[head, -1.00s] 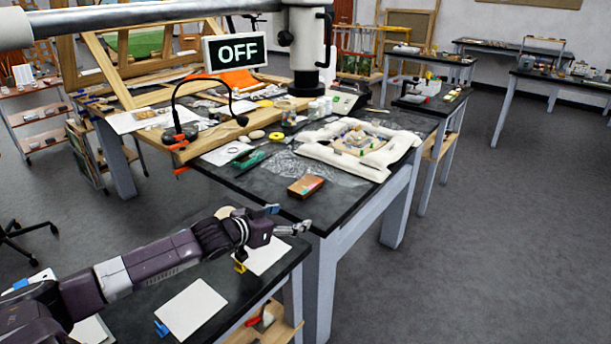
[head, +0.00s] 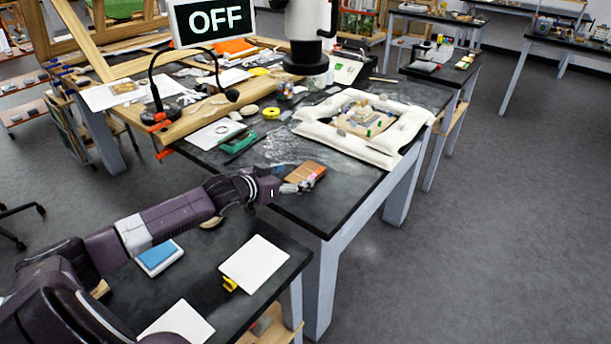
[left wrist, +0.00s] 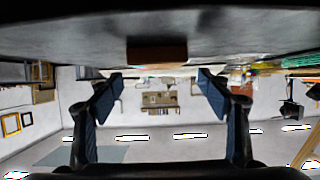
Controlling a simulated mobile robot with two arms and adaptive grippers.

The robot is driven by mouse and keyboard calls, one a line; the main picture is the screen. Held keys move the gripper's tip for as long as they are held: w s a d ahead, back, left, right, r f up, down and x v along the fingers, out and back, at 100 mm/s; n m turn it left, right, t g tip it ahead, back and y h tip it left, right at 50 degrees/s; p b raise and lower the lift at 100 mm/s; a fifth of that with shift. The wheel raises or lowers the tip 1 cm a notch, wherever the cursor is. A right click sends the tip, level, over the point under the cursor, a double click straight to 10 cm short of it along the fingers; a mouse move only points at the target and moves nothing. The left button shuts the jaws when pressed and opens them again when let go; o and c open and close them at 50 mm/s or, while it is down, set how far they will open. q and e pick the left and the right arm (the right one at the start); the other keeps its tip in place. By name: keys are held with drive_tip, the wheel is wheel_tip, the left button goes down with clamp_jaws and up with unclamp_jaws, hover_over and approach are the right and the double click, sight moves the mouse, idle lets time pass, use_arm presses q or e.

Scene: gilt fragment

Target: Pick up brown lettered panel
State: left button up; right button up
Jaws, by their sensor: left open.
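The brown lettered panel (head: 308,171) lies flat near the front corner of the black worktable; its lettering is too small to read. My left gripper (head: 297,187) is just in front of the panel's near left side and overlaps it in the head view. In the left wrist view the picture is upside down, and the panel (left wrist: 157,51) shows ahead, between the lines of the two fingers. The left gripper (left wrist: 160,82) is open with nothing between its fingers. I cannot tell whether a finger touches the panel. My right gripper is not in view.
Behind the panel on the worktable (head: 305,212) are crumpled clear film, a green box (head: 240,142) and white padded cushions (head: 345,142) around a fragment. A lower bench with white sheets (head: 254,263) stands in front. The table's corner around the panel is clear.

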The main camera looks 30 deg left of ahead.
sight(306, 172)
use_arm(q)
drive_tip(key=x, duration=0.3)
drive_tip(key=shift+w+d+f, duration=0.1)
drive_tip(key=shift+w+f, duration=0.3)
drive_tip(key=shift+w, duration=0.25)
drive_tip(key=shift+c, duration=1.1)
drive_tip(key=c, duration=1)
drive_tip(key=shift+c, duration=0.4)
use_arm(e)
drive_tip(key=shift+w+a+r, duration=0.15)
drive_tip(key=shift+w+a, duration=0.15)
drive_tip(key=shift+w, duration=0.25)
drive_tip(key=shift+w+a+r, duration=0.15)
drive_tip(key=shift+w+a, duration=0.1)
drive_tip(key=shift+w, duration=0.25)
use_arm(q)
drive_tip(key=shift+r, duration=0.1)
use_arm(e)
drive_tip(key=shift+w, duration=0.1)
